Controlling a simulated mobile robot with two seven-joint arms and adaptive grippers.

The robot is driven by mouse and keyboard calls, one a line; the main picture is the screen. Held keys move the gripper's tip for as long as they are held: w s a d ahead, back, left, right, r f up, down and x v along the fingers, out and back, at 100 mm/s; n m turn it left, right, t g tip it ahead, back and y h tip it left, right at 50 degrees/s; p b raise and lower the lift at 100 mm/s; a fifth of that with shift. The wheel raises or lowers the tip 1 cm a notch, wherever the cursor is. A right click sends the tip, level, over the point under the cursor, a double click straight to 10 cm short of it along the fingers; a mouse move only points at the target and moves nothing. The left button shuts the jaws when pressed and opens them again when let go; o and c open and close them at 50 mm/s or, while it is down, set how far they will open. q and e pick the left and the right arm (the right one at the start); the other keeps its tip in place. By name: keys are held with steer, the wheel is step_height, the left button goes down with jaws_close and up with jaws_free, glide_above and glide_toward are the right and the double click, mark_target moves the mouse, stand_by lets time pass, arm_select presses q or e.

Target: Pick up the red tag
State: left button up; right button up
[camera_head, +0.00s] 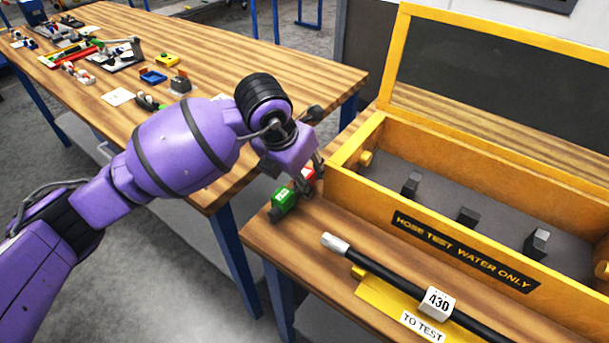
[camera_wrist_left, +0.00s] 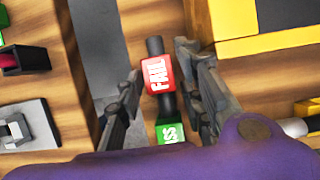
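The red tag (camera_head: 308,173) sits on a dark rod at the left end of the right-hand bench, partly hidden by my left gripper (camera_head: 306,182) in the head view. In the left wrist view the red tag (camera_wrist_left: 158,75) reads FAIL and lies between the two fingers of my left gripper (camera_wrist_left: 160,78). The fingers are apart, with a gap showing beside the tag. A green tag (camera_head: 284,200) is beside the red one on the near side; it also shows in the left wrist view (camera_wrist_left: 171,132), partly hidden by my wrist. My right gripper is not in view.
A yellow-edged open box (camera_head: 450,235) labelled HOSE TEST WATER ONLY stands right of the tags. A black hose (camera_head: 395,280) with a 430 label lies in front of it on a yellow TO TEST plate (camera_head: 385,303). Another bench (camera_head: 220,60) at left carries several small parts.

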arm_select(q)
steer(key=shift+w+d+f, duration=0.1)
steer(key=shift+w+f, duration=0.05)
steer(key=shift+f, duration=0.1)
steer(key=c, duration=0.6)
steer(key=shift+r, duration=0.1)
